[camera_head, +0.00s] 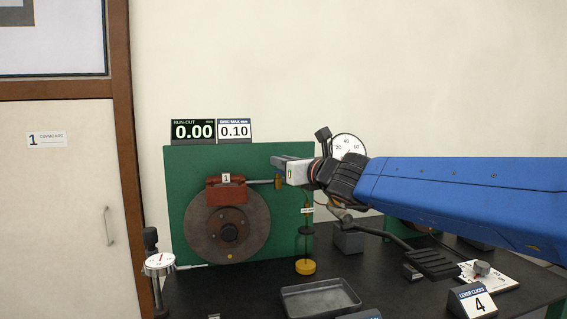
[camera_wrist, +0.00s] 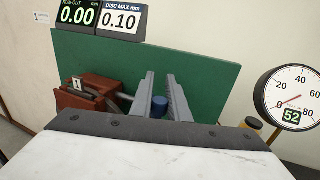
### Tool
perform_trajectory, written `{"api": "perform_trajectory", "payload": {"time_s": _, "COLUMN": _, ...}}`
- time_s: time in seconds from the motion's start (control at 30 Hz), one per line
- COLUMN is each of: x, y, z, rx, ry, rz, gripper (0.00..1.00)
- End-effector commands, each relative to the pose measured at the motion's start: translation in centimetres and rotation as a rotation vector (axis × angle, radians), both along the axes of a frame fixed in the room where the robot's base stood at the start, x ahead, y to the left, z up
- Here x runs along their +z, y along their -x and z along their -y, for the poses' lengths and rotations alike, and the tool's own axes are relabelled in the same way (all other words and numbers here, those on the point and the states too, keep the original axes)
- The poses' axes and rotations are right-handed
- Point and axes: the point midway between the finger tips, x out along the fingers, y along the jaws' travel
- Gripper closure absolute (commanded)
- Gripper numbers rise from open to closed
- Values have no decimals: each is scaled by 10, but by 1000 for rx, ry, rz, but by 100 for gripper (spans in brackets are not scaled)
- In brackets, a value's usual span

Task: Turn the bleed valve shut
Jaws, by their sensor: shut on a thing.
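The bleed valve shows in the wrist view as a small blue round knob (camera_wrist: 160,105) between my two grey fingers, in front of the green panel. My gripper (camera_wrist: 161,76) is shut on this knob. In the head view my gripper (camera_head: 276,161) reaches in from the right, and a small brass fitting (camera_head: 278,183) sits just below it at the end of a thin pipe. The pipe runs left to the red-brown caliper (camera_head: 226,190), marked 1, on the grey disc (camera_head: 228,225). The knob itself is hidden by my gripper in the head view.
A round gauge (camera_wrist: 290,98) with a 52 readout stands right of my gripper. Displays read 0.00 (camera_head: 193,131) and 0.10 (camera_head: 235,130). A yellow-based rod stand (camera_head: 305,267), grey tray (camera_head: 321,298), pedal (camera_head: 435,263) and dial indicator (camera_head: 160,264) are on the dark bench.

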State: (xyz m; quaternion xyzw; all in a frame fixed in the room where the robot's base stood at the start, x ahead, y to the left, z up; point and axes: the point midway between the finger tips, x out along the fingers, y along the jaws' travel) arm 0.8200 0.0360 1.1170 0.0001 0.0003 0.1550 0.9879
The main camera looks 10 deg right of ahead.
Motion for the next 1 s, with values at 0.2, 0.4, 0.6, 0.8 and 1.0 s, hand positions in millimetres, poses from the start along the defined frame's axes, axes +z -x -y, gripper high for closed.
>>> {"api": "perform_trajectory", "payload": {"time_s": 0.2, "x": 2, "y": 0, "z": -1, "rx": 2, "ry": -1, "rz": 3, "gripper": 73}}
{"api": "perform_trajectory", "payload": {"time_s": 0.4, "x": 1, "y": 0, "z": 0, "rx": 1, "ry": -1, "rz": 2, "gripper": 66}}
{"api": "perform_trajectory", "payload": {"time_s": 0.6, "x": 1, "y": 2, "z": 1, "rx": 1, "ry": 0, "rz": 2, "gripper": 66}}
{"api": "perform_trajectory", "payload": {"time_s": 0.8, "x": 1, "y": 21, "z": 7, "rx": 0, "ry": 1, "rz": 3, "gripper": 66}}
{"api": "perform_trajectory", "payload": {"time_s": 1.0, "x": 1, "y": 50, "z": 17, "rx": -1, "ry": 1, "rz": 3, "gripper": 66}}
